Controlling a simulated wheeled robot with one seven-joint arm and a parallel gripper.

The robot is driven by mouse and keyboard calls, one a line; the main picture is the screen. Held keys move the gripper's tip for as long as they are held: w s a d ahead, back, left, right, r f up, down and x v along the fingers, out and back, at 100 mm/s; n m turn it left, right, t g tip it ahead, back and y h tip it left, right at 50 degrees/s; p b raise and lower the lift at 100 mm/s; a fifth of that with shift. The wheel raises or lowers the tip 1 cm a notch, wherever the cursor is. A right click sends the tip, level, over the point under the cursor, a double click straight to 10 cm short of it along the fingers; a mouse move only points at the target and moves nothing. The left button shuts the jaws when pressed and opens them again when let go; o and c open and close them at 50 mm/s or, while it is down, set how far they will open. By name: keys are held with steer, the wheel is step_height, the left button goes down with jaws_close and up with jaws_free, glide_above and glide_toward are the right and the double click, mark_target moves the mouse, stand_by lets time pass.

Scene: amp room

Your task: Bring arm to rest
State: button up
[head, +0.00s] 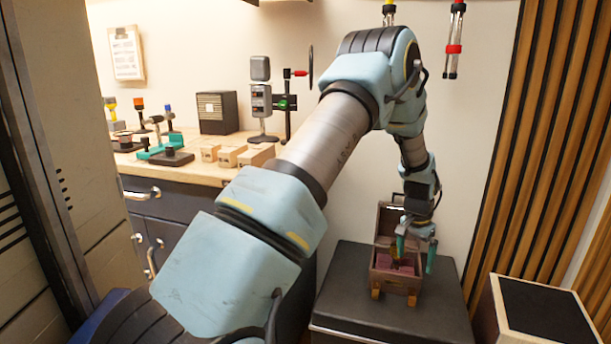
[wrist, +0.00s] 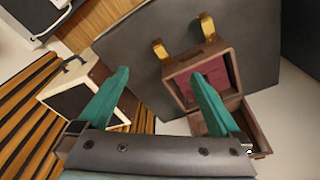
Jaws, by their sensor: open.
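My arm stretches across the head view from the lower left to the right. My gripper (head: 415,254) points down at a small wooden box with an open lid. Its two green fingers are apart, and they also show in the wrist view (wrist: 158,90) with nothing between them. The box (head: 396,281) stands on a dark cabinet top (head: 345,290) and has a dark red inside. In the wrist view the box (wrist: 178,92) lies beyond the right finger, which covers part of it. I cannot tell whether the gripper touches the box.
A wooden workbench (head: 130,167) with tools and small cardboard boxes (head: 228,156) stands at the left. A black-fronted speaker-like box (head: 545,315) is at the lower right, beside a slatted wall (head: 545,140). A grey locker (head: 50,200) is at the far left. Tools hang on the back wall.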

steer(key=s+a+r+n+p, duration=0.3)
steer(key=a+r+n+p, duration=0.3)
steer(key=a+r, duration=1.35)
steer(key=s+a+r+n+y+p, duration=0.1)
steer(key=s+a+r+n+p, duration=0.2)
steer(key=s+a, duration=1.1)
steer(key=a+r+p, duration=0.2)
steer(key=a+r, duration=0.1)
steer(key=r, duration=0.1)
steer(key=shift+t+p, duration=0.3)
steer(key=shift+p, duration=0.05)
